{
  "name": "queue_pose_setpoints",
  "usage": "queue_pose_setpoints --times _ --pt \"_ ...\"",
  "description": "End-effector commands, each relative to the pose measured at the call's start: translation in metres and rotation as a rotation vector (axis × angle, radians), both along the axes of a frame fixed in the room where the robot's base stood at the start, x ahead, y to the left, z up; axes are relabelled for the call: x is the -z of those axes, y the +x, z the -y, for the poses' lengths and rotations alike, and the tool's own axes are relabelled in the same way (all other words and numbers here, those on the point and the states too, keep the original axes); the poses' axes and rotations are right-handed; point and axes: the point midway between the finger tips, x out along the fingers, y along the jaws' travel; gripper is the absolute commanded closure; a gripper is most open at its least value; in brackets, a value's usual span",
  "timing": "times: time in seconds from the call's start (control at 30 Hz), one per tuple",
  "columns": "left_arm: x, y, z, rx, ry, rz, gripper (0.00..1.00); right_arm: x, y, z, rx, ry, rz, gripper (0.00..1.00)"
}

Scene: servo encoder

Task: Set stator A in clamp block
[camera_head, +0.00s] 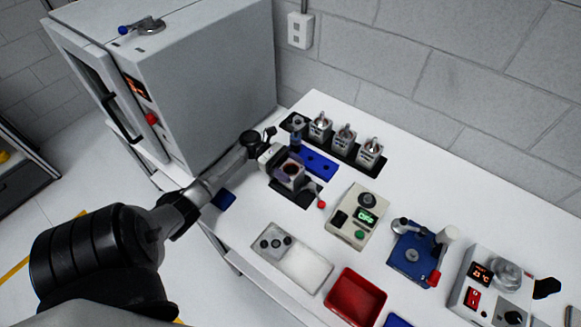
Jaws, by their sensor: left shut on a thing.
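A square grey housing with a dark reddish round bore, which looks like stator A (291,172), is in my left gripper (282,163). The gripper is shut on it from the left and upper side. The stator is upright, over or in the dark clamp block (291,195); whether it is fully seated I cannot tell from this angle. A lever with a red knob (321,204) sticks out at the block's right front. My right gripper is not in view.
Behind stand a blue plate (319,164) and a black rack (378,170) with several grey units. A control box with a green display (357,216), a grey-white tray (305,268), a red bin (355,297) and a blue fixture (412,260) lie to the front and right. A large cabinet (215,85) is at left.

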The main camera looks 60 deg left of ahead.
Motion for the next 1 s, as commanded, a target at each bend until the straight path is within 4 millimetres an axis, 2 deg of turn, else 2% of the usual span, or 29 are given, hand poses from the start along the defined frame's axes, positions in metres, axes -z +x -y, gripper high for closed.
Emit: queue_pose_setpoints --times 0.37,0.4,0.67,1.0 --pt "0.0013 0.0005 -0.0001 0.0 -0.001 0.004 0.78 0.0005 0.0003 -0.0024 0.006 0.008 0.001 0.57" --pt "0.0012 0.0005 -0.0001 0.0 -0.001 0.004 0.3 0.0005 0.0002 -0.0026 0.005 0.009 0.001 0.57" --pt "0.002 0.0002 0.0 0.0 0.0 0.001 0.05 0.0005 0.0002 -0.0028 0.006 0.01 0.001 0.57" --pt "0.0033 -0.0001 0.0003 0.0 0.0 -0.001 0.0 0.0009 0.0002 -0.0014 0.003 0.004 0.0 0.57"
